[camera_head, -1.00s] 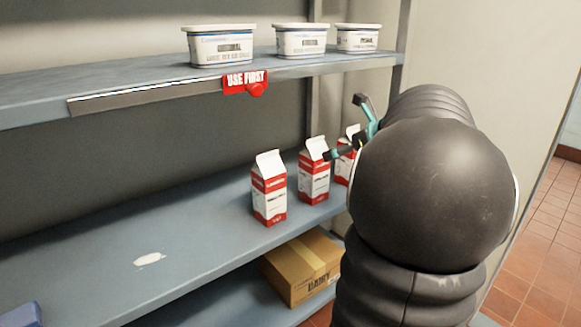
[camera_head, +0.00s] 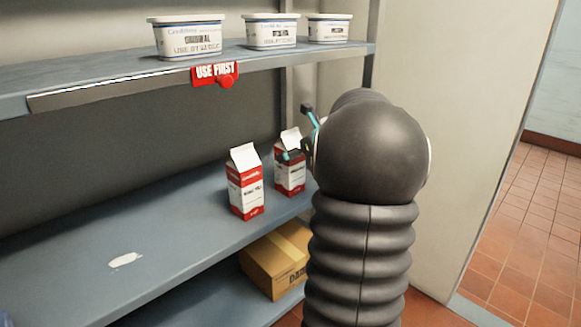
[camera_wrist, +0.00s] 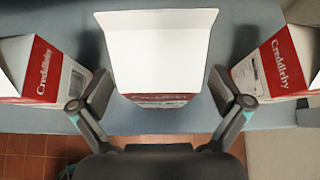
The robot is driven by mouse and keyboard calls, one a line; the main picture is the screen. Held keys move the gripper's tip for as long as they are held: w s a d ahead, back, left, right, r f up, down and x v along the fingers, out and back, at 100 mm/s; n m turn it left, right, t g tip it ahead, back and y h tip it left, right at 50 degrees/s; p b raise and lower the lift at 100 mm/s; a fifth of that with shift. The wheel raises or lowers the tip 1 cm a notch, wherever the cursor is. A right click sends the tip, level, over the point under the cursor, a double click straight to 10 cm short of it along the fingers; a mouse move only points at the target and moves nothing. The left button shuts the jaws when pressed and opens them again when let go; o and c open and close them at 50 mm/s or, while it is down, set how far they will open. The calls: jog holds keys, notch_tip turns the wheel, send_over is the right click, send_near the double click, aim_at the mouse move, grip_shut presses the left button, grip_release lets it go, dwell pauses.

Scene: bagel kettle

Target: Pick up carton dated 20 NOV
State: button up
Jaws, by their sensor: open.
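In the head view, a red-and-white carton (camera_head: 245,190) stands upright on the middle shelf. A second carton (camera_head: 290,176) stands to its right, partly behind my gripper (camera_head: 298,132). In the wrist view, my gripper (camera_wrist: 160,92) is open, with its fingers on either side of a middle carton (camera_wrist: 160,55). That carton's white gable top faces the camera; I cannot tell whether the fingers touch it. One carton (camera_wrist: 42,70) stands to the left and another (camera_wrist: 280,65) to the right, outside the fingers. No date is legible on any carton.
White tubs (camera_head: 188,38) line the upper shelf (camera_head: 120,78), which has a red "USE FIRST" tag (camera_head: 214,73). A cardboard box (camera_head: 275,262) sits on the lower shelf. The middle shelf (camera_head: 170,215) is clear left of the cartons, apart from a pale patch.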

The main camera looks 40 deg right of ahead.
jog(key=shift+x, duration=1.25)
jog(key=c, duration=1.6)
jog(key=shift+c, duration=1)
jog(key=shift+r, duration=0.1)
